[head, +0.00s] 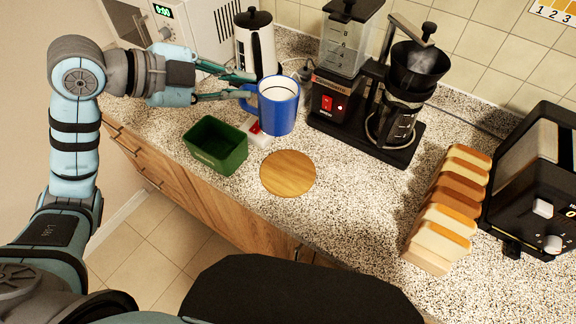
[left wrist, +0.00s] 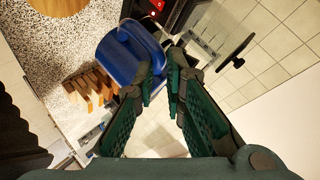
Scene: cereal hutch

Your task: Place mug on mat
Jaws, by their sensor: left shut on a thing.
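A blue mug (head: 278,108) with a white inside is upright in the head view, its handle toward my left gripper. My left gripper (head: 250,90) is shut on the mug's handle side. In the left wrist view the mug (left wrist: 122,58) is beside the fingertips (left wrist: 162,82). The mug appears to be over the back of the counter; I cannot tell its exact height. The round wooden mat (head: 288,174) lies bare on the speckled counter, in front of the mug. My right gripper is not in view.
A green open box (head: 216,146) stands left of the mat. A red and white item (head: 256,131) lies by the mug. A coffee maker (head: 395,100), a grinder (head: 345,60) and a white pot (head: 256,45) stand behind. Bread slices (head: 447,210) and a toaster (head: 535,185) are at right.

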